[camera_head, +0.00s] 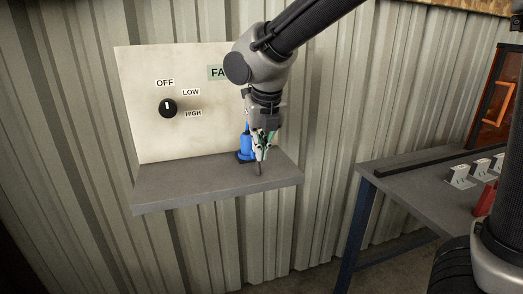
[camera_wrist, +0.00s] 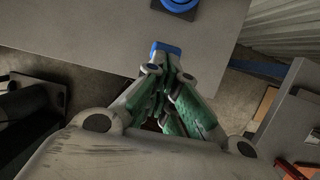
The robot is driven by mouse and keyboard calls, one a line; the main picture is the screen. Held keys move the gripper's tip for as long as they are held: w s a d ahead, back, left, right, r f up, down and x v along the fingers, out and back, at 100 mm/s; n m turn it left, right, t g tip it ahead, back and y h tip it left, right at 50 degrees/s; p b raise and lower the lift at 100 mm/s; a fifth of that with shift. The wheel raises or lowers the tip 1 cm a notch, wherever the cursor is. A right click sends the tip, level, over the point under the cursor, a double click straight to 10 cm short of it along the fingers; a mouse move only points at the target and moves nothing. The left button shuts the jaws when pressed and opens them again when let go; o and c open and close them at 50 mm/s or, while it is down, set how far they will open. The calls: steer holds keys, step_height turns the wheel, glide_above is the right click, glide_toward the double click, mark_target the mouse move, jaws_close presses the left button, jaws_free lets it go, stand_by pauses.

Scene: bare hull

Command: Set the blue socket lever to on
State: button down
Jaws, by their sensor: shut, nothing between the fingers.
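The blue socket (camera_head: 245,141) stands on the grey shelf, partly hidden behind my gripper in the head view. Its round blue body also shows at the top edge of the wrist view (camera_wrist: 180,4), cut off by the frame. A blue tab (camera_wrist: 165,47), which looks like the lever's end, sticks out toward the shelf's front edge, just past my fingers. My gripper (camera_head: 259,168) points down in front of the socket, shut and empty. In the wrist view its green-padded fingers (camera_wrist: 170,95) are together close to the tab; whether they touch it I cannot tell.
A pale panel (camera_head: 205,130) behind the grey shelf (camera_head: 200,185) carries a black knob (camera_head: 168,107) marked OFF, LOW and HIGH, and a partly hidden sign (camera_head: 216,72). A grey table (camera_head: 425,190) with small fixtures stands at right. The shelf's left part is clear.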

steer(key=shift+w+a, duration=0.1)
steer(key=shift+w, duration=0.35)
steer(key=shift+r, duration=0.15)
stand_by(0.3)
